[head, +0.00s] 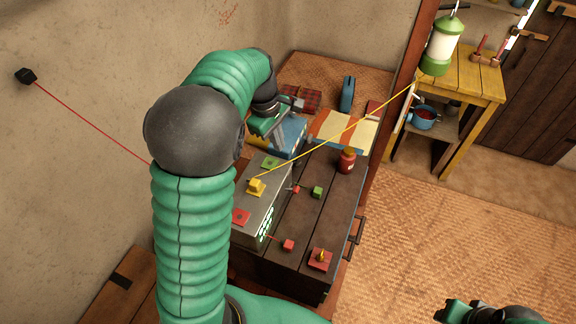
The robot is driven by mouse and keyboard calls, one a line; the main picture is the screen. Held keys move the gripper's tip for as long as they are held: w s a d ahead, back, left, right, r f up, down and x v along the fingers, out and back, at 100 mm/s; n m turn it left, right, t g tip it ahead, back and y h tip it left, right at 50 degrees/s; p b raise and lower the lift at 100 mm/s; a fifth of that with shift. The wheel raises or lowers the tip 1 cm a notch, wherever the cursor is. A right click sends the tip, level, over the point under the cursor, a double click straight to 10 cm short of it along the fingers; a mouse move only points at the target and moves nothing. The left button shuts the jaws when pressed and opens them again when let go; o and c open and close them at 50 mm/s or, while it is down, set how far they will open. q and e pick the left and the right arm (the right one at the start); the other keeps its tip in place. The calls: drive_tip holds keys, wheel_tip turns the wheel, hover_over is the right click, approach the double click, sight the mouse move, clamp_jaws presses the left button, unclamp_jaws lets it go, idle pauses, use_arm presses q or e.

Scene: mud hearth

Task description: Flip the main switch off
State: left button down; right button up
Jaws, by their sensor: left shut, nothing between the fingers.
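A grey box (259,207) lies on a dark wooden chest and has a green patch (270,161) and a red patch (240,216) on top. A yellow block (256,187) sits between the patches, with a yellow cord meeting it. I cannot tell for sure which part is the main switch. A small red square with a yellow piece (319,259) is on the chest's near right corner. My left gripper (297,103) is shut and empty, beyond the grey box's far end and apart from it. My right gripper (488,313) is partly cut off at the bottom right.
The dark chest (318,205) also bears a red jar (346,161), a green cube (317,192) and red connectors. A blue and green object (288,137) is near my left gripper. The yellow cord (345,134) slants up toward a lantern (440,48). Woven floor at right is clear.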

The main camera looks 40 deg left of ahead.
use_arm(q)
wheel_tip(320, 180, down, 6)
drive_tip(key=s+m+t+b, duration=0.1)
drive_tip(key=m+b, duration=0.4)
drive_tip(key=m, duration=1.1)
approach(296, 187)
drive_tip(key=shift+t, duration=0.4)
drive_tip(key=x, duration=0.5)
drive_tip(key=shift+s+a+f, duration=0.15)
drive_tip(key=shift+s+f, duration=0.1)
drive_tip(key=shift+f, duration=0.5)
drive_tip(key=shift+w, duration=0.1)
